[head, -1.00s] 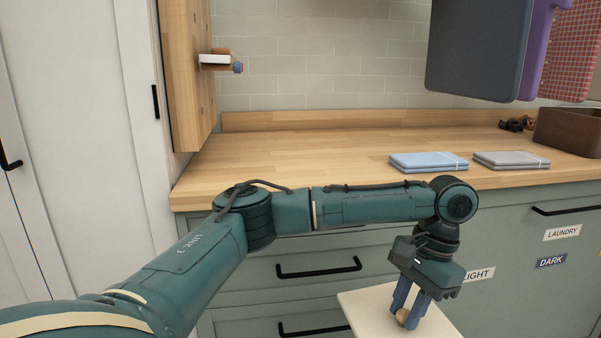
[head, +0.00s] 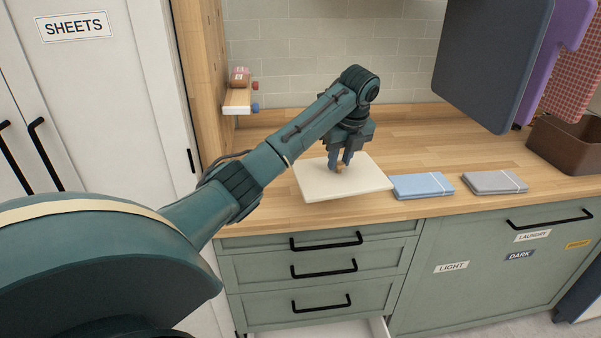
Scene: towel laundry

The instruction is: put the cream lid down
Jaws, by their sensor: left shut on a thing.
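The cream lid (head: 318,186) is a flat square board with a small wooden knob (head: 339,168) near its middle. It is at the wooden counter's front left, left of the folded blue towel. My left gripper (head: 340,162) points down with its blue fingers shut on the knob. The lid looks level and very close to the counter top; I cannot tell whether it rests on it. My right gripper is not in view.
A folded blue towel (head: 423,186) and a folded grey towel (head: 494,182) lie on the counter (head: 410,142). A brown basket (head: 566,143) stands at the right. Dark, purple and checked cloths hang above. A bottom drawer (head: 322,329) stands open.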

